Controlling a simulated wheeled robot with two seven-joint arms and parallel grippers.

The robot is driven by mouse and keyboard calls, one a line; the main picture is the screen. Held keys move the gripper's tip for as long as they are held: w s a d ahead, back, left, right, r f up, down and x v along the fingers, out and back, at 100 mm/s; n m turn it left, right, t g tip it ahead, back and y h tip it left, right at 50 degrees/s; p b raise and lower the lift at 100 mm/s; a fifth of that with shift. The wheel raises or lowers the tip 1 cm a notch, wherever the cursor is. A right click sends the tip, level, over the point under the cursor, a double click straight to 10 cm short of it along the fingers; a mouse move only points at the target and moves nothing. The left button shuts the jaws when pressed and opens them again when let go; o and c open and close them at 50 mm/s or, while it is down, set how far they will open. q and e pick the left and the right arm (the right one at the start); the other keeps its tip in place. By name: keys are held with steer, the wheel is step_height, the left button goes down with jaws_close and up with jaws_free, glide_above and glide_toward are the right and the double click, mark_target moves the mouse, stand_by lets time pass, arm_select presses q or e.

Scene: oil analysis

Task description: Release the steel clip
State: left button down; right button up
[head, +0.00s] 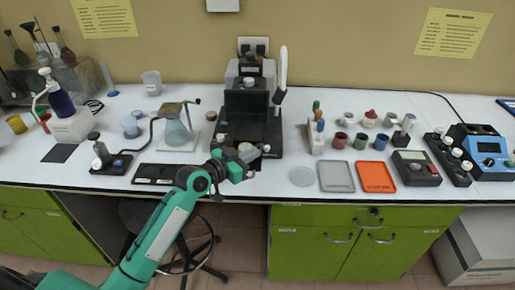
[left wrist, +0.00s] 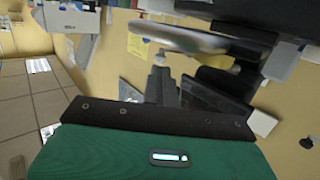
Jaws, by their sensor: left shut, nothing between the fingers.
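My left gripper (head: 258,152) is shut and empty at the front of the black instrument (head: 270,132), close to its lower front edge. In the left wrist view its dark fingers (left wrist: 161,84) are together, with nothing between them. The instrument has a white upright lever (head: 283,68) on its right side and a dark front panel. I cannot make out the steel clip with certainty; small pale parts near my fingertips are too small to tell, and my gripper covers part of the instrument's front. I cannot tell whether my fingers touch it. My right gripper is not in view.
Left of the instrument a conical flask (head: 177,132) stands within a stand, with a black plate (head: 158,174) in front. To the right are a tube rack (head: 316,142), several small cups, a grey tray (head: 336,176) and an orange tray (head: 376,177). A stool stands below the counter.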

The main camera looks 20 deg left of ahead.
mark_target(261, 146)
arm_select(q)
steer(key=shift+x, duration=0.95)
steer(key=shift+w+d, duration=0.2)
steer(key=shift+w, duration=0.1)
